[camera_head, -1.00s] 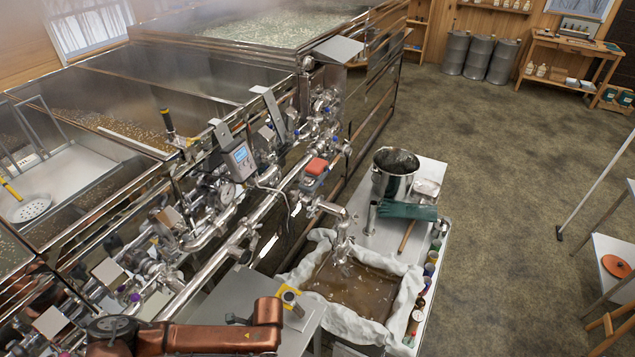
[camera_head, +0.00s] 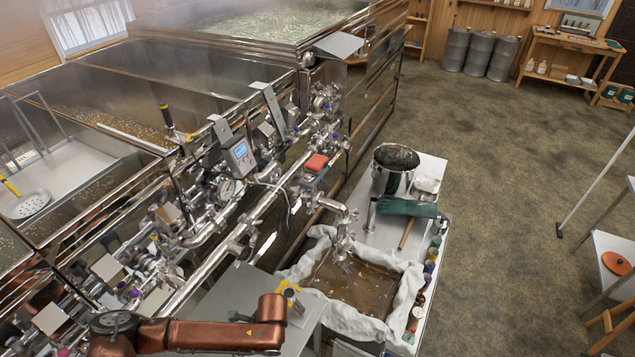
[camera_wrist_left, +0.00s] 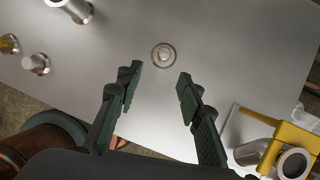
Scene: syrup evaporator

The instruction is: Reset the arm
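My left arm (camera_head: 215,335), copper-coloured, comes in along the bottom left of the head view and bends at a joint beside the grey metal table by the evaporator. Its gripper cannot be made out there. In the left wrist view my left gripper (camera_wrist_left: 160,82) is open, its two dark green fingers apart with nothing between them. A flat grey metal surface (camera_wrist_left: 225,60) with a small round fitting (camera_wrist_left: 164,55) lies beyond the fingertips, with no contact visible. My right arm and gripper are not in view.
The steel evaporator (camera_head: 150,85) with pipes, valves and a gauge fills the left. A cloth-lined filter tub (camera_head: 350,285) and a steel pot (camera_head: 390,183) stand right of it. A yellow fitting (camera_wrist_left: 292,140) is close right of my left gripper. Open floor (camera_head: 500,170) lies right.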

